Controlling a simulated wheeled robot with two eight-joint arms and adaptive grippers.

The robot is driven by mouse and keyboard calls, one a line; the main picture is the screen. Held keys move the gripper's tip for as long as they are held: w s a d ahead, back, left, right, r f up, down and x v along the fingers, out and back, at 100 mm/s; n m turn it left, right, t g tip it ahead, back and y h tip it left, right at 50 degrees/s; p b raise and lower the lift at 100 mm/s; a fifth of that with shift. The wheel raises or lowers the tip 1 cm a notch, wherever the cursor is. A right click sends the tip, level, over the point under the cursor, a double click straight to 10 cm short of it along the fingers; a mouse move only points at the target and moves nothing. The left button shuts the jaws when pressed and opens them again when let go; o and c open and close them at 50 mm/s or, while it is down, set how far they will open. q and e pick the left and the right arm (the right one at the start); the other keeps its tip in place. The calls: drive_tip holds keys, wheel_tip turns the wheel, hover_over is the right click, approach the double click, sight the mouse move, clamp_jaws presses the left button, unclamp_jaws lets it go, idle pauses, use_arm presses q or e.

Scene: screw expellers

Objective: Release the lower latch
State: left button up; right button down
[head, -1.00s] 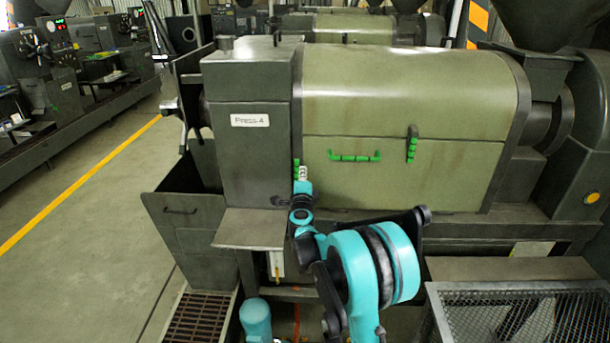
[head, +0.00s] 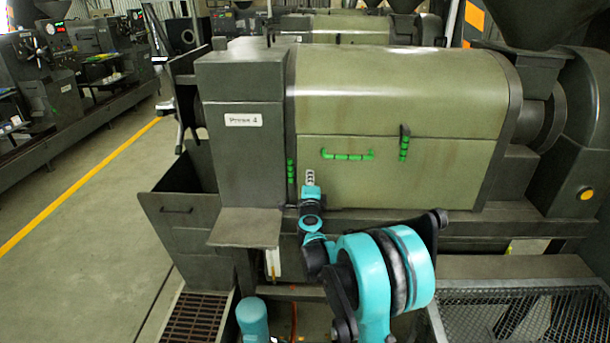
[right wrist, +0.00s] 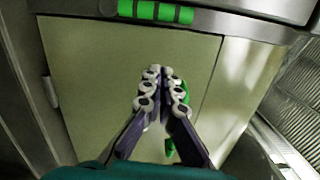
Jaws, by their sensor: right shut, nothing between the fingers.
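A green press door (head: 420,175) has two green latch grips. The lower one, the left latch (head: 291,172), stands upright on the dark strip at the door's left edge. It lies across the top in the right wrist view (right wrist: 155,11). The other latch (head: 404,143) is higher, at the door's upper seam. My right gripper (head: 310,178) is in front of the door's lower left part, just right of the left latch and apart from it. Its fingers (right wrist: 163,80) are together and empty. My left gripper is not in view.
A horizontal green handle (head: 347,155) is on the door; part of it shows behind my fingers in the wrist view (right wrist: 185,93). A grey shelf (head: 245,228) juts out below the Press 4 housing (head: 240,150). A mesh guard (head: 520,315) stands at the lower right.

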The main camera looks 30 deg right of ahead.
drive_tip(key=v, duration=0.8)
drive_tip(key=shift+w+a+p, duration=0.25)
drive_tip(key=shift+a+p, duration=0.1)
drive_tip(key=shift+p, duration=0.1)
